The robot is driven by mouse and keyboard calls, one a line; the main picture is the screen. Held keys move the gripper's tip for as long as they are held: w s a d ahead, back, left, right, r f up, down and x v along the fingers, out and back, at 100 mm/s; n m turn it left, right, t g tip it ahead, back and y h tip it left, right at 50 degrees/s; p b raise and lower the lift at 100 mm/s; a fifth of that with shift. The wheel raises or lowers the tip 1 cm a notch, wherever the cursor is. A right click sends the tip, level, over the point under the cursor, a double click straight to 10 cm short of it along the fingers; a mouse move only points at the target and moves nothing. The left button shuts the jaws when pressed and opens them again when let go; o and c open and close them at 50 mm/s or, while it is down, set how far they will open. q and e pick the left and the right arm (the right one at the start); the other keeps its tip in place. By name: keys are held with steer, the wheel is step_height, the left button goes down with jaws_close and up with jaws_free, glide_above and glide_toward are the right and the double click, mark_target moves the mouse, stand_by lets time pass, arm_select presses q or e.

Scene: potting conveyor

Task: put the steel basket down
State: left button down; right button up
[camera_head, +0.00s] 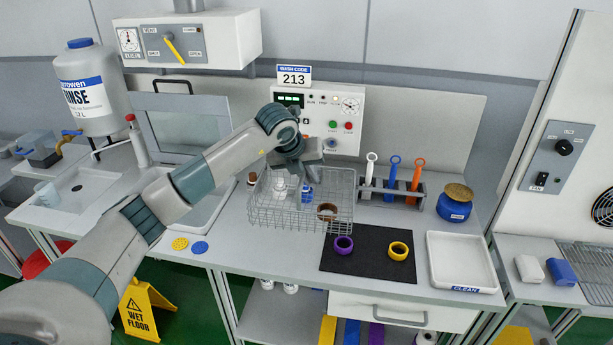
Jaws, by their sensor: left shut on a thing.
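The steel basket (300,220) is a wire basket at the middle of the grey counter, in front of the control panel. It looks roughly level; I cannot tell whether its base touches the counter. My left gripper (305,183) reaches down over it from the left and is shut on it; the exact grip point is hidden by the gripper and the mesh. A small white item (280,188) and a brown ring (327,211) show through the wires. My right gripper is not in view.
A dark mat (370,262) with purple (343,245) and yellow (398,251) rings lies in front right. A rack (385,192) with several handled tools, a blue jar (454,204) and a white CLEAN tray (461,262) stand right. The sink with an open lid (180,122) is left.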

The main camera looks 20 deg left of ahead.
arm_select(q)
steer(key=shift+d, duration=0.1)
steer(key=s+d+m+g+h, duration=0.1)
steer(key=s+d+m, duration=0.1)
steer(key=m, duration=0.1)
steer(key=s+d+f+m+h, duration=0.1)
steer(key=s+d+m, duration=0.1)
steer(key=m, duration=0.1)
steer(key=s+d+f+m+g+h, duration=0.1)
steer(key=s+d+m+h, duration=0.1)
steer(key=d+m, duration=0.1)
steer(key=shift+f+g, duration=0.25)
steer(key=shift+g, duration=0.05)
steer(key=s+d+f+m+g+y+b, duration=0.1)
steer(key=s+m+g+y, duration=0.3)
steer(key=s+m, duration=0.7)
steer(key=s+d+m+g+y+b, duration=0.1)
steer(key=s+m+g+y, duration=0.3)
steer(key=s+m, duration=0.8)
steer(key=d+m, duration=0.1)
steer(key=m, duration=0.7)
steer(key=shift+d+f+m+g, duration=0.25)
steer(key=shift+f+m+g, duration=0.15)
steer(key=shift+s, duration=0.1)
